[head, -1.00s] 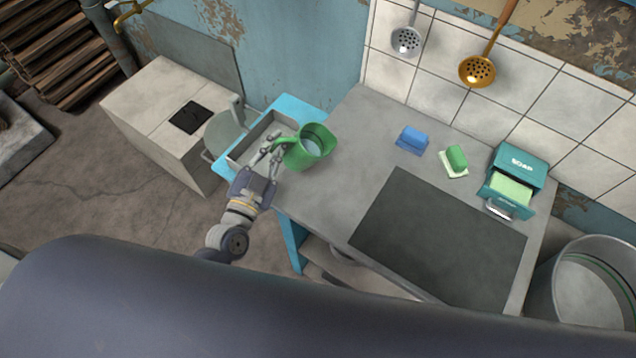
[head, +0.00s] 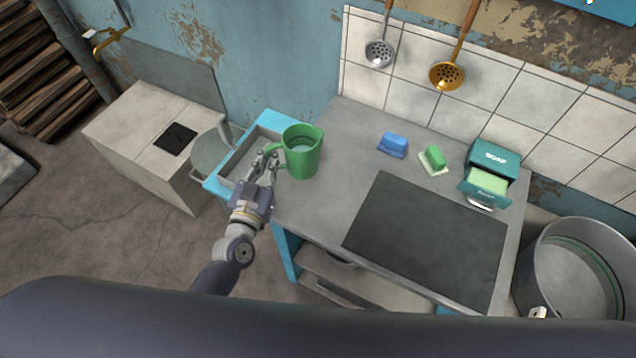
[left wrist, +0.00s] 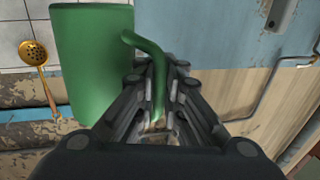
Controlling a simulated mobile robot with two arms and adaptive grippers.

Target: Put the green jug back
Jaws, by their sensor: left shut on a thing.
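The green jug (head: 304,158) is upright at the left end of the grey counter, in front of the sink basin's right side in the head view. Whether it touches the counter cannot be told. My left gripper (head: 270,160) is shut on the jug's handle, on the jug's left side. In the left wrist view the jug's green wall (left wrist: 92,65) fills the left part, and its handle runs down between the fingers (left wrist: 155,100). My right gripper is not in view.
Blue sponge (head: 393,144), green brush or soap (head: 434,157) and a teal soap box (head: 489,172) stand at the counter's back right. A dark panel (head: 425,240) lies flat on the counter. A metal bin (head: 570,280) stands at right. Two skimmers (head: 447,75) hang on the tiles.

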